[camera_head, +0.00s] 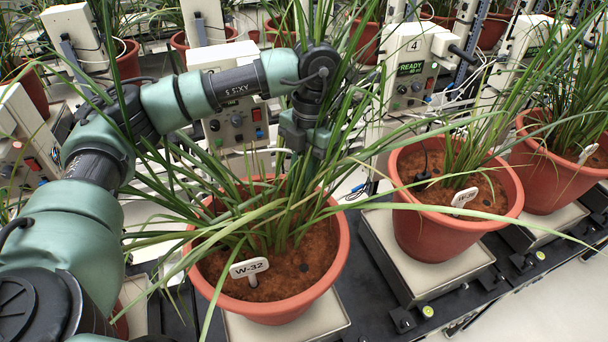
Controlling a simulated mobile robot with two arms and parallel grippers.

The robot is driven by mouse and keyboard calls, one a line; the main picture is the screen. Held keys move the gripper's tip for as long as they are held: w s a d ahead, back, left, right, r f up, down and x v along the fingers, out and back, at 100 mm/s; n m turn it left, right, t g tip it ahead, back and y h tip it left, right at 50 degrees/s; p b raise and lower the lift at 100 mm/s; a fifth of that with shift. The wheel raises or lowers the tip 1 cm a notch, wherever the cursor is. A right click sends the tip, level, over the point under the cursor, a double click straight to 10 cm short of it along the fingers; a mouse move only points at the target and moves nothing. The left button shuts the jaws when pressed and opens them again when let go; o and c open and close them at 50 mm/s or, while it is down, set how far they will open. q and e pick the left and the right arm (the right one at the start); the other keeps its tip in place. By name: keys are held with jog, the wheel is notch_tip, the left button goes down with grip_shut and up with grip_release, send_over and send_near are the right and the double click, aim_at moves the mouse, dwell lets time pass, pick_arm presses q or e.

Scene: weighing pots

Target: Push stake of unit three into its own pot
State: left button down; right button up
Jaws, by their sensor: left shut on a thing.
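The front terracotta pot (338,258) stands just left of unit 4's pot, with a grassy plant, brown soil (285,275) and a white W-32 tag (249,267). A small dark hole shows in its soil. My left gripper (300,165) points down among the leaves above the back of this pot. It is shut on the stake, which leaves and fingers mostly hide; I cannot tell its tip's height over the soil. The control box (228,120) behind the pot is partly covered by my arm, and its number is hidden. My right gripper is out of view.
Unit 4's pot (425,222) stands to the right on its scale (415,262), with a black stake (424,168) in the soil. Its box (410,75) reads READY. Another pot (545,180) stands farther right. Long leaves and cables crowd the space around my gripper.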

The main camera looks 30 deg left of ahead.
aim_at(304, 203)
pick_arm(q)
jog(key=shift+w+n, duration=0.1)
jog(key=shift+n, duration=0.2)
jog(key=shift+f+b, duration=2.2)
jog(key=shift+f, duration=1.15)
jog(key=shift+f+b, duration=2.3)
jog(key=shift+f, duration=0.45)
jog(key=c, duration=1.2)
grip_release()
